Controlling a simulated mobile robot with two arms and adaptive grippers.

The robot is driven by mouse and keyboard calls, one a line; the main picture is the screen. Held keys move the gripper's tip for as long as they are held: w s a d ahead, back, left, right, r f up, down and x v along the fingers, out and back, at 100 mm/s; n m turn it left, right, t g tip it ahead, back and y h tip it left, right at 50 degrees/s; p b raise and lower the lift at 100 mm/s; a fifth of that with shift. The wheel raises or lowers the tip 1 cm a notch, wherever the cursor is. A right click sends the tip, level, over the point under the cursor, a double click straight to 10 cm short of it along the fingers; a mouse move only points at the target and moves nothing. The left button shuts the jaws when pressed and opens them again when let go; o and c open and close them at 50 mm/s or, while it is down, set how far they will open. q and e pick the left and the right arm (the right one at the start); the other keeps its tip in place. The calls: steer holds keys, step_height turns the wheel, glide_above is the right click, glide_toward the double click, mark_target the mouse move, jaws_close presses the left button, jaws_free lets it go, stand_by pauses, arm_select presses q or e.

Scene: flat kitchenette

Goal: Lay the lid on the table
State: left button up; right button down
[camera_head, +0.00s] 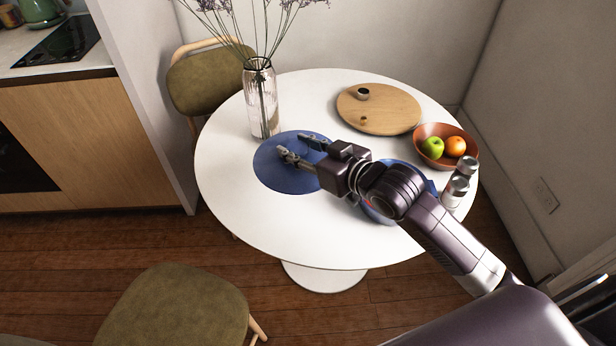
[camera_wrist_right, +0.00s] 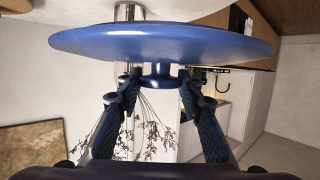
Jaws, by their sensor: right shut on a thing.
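The blue round lid (camera_head: 272,176) is at the middle left of the white table (camera_head: 250,235), beside the vase. My right gripper (camera_head: 292,145) is over it in the head view. In the right wrist view, whose picture is upside down, the lid (camera_wrist_right: 165,42) appears edge-on and its knob (camera_wrist_right: 160,72) is between the fingers of my right gripper (camera_wrist_right: 160,85), shut on it. I cannot tell whether the lid touches the tabletop. A blue round vessel (camera_head: 378,214) is partly hidden under my right arm. My left gripper is not in view.
A glass vase with dried flowers (camera_head: 262,100) stands close behind the lid. A wooden board (camera_head: 390,115), a fruit bowl (camera_head: 430,158) and two shakers (camera_head: 456,191) are on the right. The table's front left is clear. Chairs (camera_head: 175,310) stand around.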

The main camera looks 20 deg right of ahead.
steer(key=c, duration=2.7)
jaws_free()
step_height(320, 180, down, 15)
steer(key=shift+r+b, duration=0.1)
steer(key=shift+b, duration=0.4)
steer(key=shift+c, duration=0.2)
steer(key=o, duration=1.4)
steer(key=shift+s, duration=0.15)
steer(key=v, duration=1.1)
steer(key=shift+s+d+r, duration=0.1)
steer(key=shift+s+d, duration=0.1)
steer(key=shift+s, duration=0.15)
